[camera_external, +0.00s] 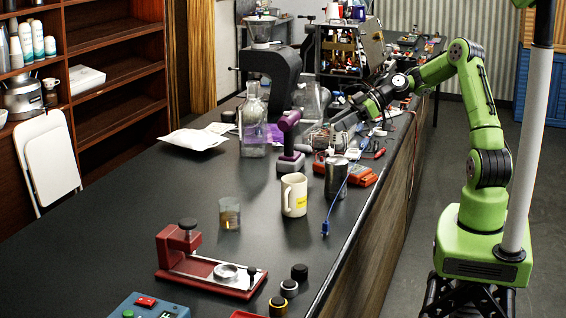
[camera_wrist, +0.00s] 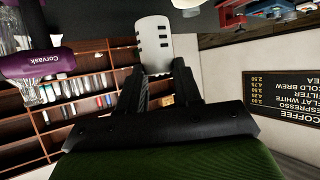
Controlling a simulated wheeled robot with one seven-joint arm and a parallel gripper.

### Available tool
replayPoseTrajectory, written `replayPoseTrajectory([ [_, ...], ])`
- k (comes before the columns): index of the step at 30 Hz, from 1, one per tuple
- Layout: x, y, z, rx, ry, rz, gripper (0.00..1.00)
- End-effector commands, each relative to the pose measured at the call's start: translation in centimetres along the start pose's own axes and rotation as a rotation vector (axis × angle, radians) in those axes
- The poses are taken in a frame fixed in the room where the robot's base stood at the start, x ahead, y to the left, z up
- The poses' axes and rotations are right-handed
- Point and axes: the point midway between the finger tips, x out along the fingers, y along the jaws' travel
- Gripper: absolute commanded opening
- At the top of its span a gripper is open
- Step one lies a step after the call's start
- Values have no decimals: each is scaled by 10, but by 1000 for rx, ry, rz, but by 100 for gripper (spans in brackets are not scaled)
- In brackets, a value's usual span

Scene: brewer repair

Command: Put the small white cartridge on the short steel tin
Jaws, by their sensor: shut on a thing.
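My gripper (camera_wrist: 160,78) is shut on a small white cartridge (camera_wrist: 154,44) with rows of dark slots, which stands out beyond the fingertips in the wrist view. In the external view my gripper (camera_external: 345,118) is above the far half of the counter, close to the purple-headed tool; the cartridge is too small to make out there. A steel can (camera_external: 335,180) stands upright on the counter beside the cream mug, nearer the camera than my gripper. I cannot tell whether this is the short steel tin or whether another is hidden among the clutter.
The purple tool (camera_external: 289,125), cream mug (camera_external: 293,196) and glass bottle (camera_external: 253,128) stand near my gripper. A red-orange box (camera_external: 361,175) and a blue cable (camera_external: 334,207) lie near the counter's right edge.

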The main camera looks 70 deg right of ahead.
Motion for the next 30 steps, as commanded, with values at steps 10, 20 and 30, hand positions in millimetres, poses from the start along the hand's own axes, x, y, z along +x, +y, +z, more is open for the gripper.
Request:
replayPoseTrajectory([
  [10,20,0,36,-2,0,2,3],
  [20,22,0,41,-2,-1,2,3],
  [30,25,0,46,-2,0,1,3],
])
